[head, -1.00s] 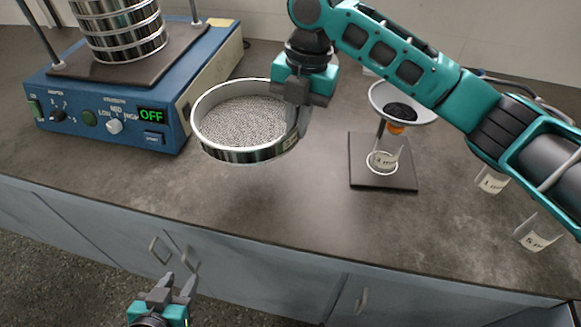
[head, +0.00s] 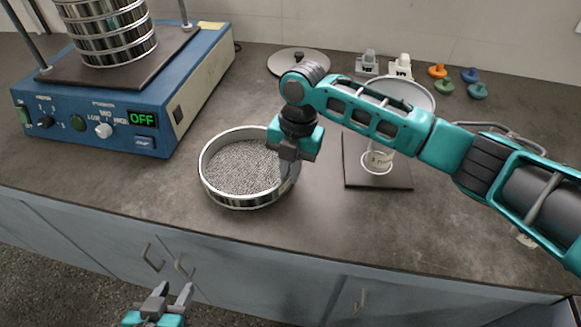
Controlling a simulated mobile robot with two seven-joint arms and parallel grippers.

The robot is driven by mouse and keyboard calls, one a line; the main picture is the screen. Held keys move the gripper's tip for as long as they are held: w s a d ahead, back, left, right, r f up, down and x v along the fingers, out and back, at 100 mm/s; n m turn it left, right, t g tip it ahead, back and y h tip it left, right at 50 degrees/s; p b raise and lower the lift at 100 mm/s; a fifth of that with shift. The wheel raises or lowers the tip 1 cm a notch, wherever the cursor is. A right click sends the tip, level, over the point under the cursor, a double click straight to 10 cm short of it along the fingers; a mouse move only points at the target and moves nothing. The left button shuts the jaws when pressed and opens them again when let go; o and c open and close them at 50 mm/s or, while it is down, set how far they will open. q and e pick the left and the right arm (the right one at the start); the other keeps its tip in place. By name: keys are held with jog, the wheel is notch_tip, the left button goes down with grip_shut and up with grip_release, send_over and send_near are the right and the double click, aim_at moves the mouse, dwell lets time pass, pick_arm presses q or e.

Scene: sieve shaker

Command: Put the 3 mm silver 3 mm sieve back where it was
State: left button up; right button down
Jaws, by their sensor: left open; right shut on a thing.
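The silver sieve (head: 231,200) is a shallow round pan with a bright rim, full of small pale beads. It is level, low at the counter front, right of the blue shaker. I cannot tell whether its underside touches the counter. My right gripper (head: 289,168) points down and is shut on the sieve's right wall. The shaker (head: 105,125) shows OFF and bears a stack of silver sieves (head: 110,35) between two rods. My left gripper (head: 168,292) is open and empty, low in front of the cabinets. No size marking on the held sieve is readable.
A round lid (head: 299,62) lies at the back. A funnel (head: 405,92) stands over a dark base plate (head: 388,180) with a labelled beaker, partly behind my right arm. Coloured stoppers (head: 437,71) lie back right. The counter between shaker and sieve is clear.

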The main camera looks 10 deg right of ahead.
jog(key=c, duration=1.6)
grip_release()
jog(key=shift+f, duration=0.15)
jog(key=o, duration=0.4)
notch_tip(320, 180, up, 12)
jog(key=d+p, duration=0.1)
jog(key=shift+w+d, duration=0.25)
jog(key=shift+w, duration=0.15)
